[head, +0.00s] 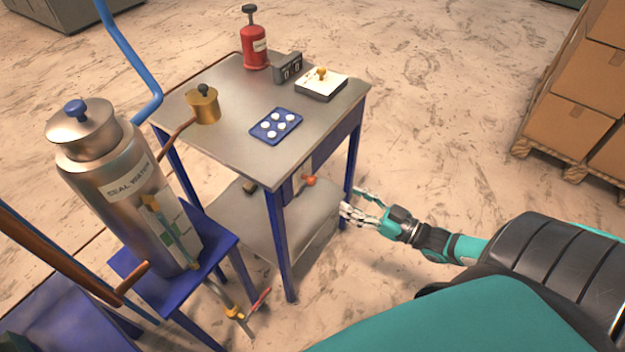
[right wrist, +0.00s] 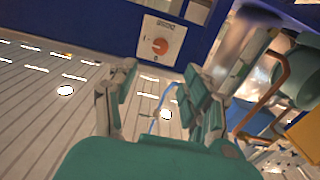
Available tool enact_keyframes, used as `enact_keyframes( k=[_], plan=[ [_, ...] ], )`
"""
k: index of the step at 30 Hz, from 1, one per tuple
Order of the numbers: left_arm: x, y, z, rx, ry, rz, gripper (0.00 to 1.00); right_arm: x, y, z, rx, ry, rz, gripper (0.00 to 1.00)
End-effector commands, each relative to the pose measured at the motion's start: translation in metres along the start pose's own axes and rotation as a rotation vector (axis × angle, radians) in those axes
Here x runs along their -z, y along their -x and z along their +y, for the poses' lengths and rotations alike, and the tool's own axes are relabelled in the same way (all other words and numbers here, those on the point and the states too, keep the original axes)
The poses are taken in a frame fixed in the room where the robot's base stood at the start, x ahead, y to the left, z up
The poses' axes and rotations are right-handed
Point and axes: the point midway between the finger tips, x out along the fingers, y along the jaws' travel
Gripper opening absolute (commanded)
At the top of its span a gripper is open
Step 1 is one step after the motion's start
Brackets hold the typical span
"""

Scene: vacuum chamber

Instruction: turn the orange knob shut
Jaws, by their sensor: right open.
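The orange knob (head: 310,180) shows below the tabletop of the metal table, seen from above and small. In the right wrist view the knob (right wrist: 160,46) sits on a white plate (right wrist: 147,30) with markings, fixed to a blue panel. My right gripper (head: 354,202) is open and empty, to the right of the knob and just beyond the table's right side. In the right wrist view its two fingers (right wrist: 160,84) stand apart, with the knob ahead of the gap and clear of them. My left gripper is out of view.
The table (head: 225,135) has blue legs; one stands close to my right gripper. On top are a red bottle (head: 254,46), a blue tray (head: 276,126) and a brass pot (head: 203,105). A steel canister (head: 120,190) stands left. Boxes (head: 572,122) on a pallet are at right.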

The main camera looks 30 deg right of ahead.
Motion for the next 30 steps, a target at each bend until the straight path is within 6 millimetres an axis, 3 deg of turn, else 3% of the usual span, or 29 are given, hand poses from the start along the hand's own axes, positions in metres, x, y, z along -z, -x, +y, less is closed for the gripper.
enact_keyframes(
  k=[9,15,21,30],
  plan=[
    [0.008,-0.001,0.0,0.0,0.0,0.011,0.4,0.002,-0.073,0.0,0.0,0.002,0.005,0.49],
    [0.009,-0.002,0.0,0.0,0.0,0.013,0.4,0.0,-0.107,0.001,-0.001,0.001,0.001,0.49],
    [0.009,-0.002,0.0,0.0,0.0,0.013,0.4,-0.001,-0.124,0.0,-0.001,0.001,-0.001,0.49],
    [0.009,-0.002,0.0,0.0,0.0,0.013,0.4,-0.001,-0.126,0.0,-0.001,0.001,-0.003,0.49]
  ],
)
